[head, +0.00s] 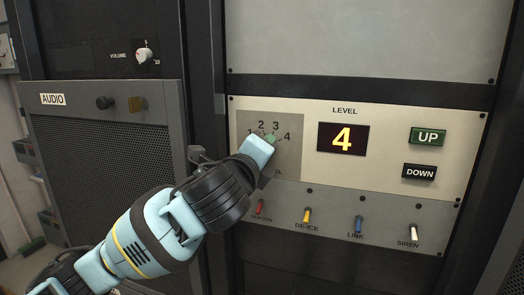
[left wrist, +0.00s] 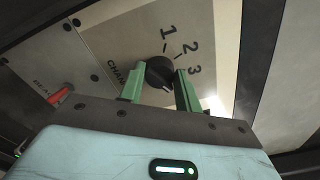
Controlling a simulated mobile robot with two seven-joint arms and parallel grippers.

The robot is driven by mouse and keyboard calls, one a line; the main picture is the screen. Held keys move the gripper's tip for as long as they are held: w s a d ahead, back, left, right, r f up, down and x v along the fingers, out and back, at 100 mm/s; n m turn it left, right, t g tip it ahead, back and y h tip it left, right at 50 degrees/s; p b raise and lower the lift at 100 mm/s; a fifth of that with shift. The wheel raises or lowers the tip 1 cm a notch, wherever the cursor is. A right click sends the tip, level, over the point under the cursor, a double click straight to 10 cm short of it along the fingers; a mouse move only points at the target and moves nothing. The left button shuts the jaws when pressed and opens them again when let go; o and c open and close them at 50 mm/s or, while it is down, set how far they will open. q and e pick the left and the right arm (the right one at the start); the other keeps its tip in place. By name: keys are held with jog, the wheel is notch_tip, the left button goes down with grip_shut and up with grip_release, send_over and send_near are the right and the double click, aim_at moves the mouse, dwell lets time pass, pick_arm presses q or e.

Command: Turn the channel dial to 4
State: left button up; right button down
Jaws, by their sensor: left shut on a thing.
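The channel dial (left wrist: 160,71) is a round black knob on a grey panel (head: 293,165). In the head view the gripper (head: 269,141) covers the dial. I cannot tell which number the dial points to. My right gripper is not in view.
Right of the dial, a LEVEL display (head: 343,138) shows a yellow 4, beside a green UP button (head: 428,136) and a black DOWN button (head: 420,171). Below are several coloured switches, including a red one (head: 260,207). A volume knob (head: 144,55) is at upper left.

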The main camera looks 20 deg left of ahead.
pick_arm(q)
jog(key=o, duration=1)
jog(key=shift+c, duration=0.2)
jog(key=s, duration=0.8)
jog(key=shift+a, duration=0.1)
notch_tip(320, 180, down, 32)
jog(key=d+n+g+h, duration=0.25)
jog(key=n+g, duration=0.25)
jog(key=n, duration=0.6)
jog(key=s+a+f+n+g, duration=0.1)
jog(key=s+a+f+n, duration=0.1)
jog(key=s+f, duration=0.6)
jog(key=s+a+f+n+g+y, duration=0.1)
jog(key=s+a+f+n, duration=0.1)
jog(key=s+f+n, duration=0.3)
jog(key=s+a+f+n+g, duration=0.1)
jog(key=s+a+f+n, duration=0.2)
jog(key=s+f, duration=0.9)
jog(key=shift+s+f+n, duration=0.2)
jog(key=shift+f+n, duration=0.25)
jog(key=shift+n, duration=0.25)
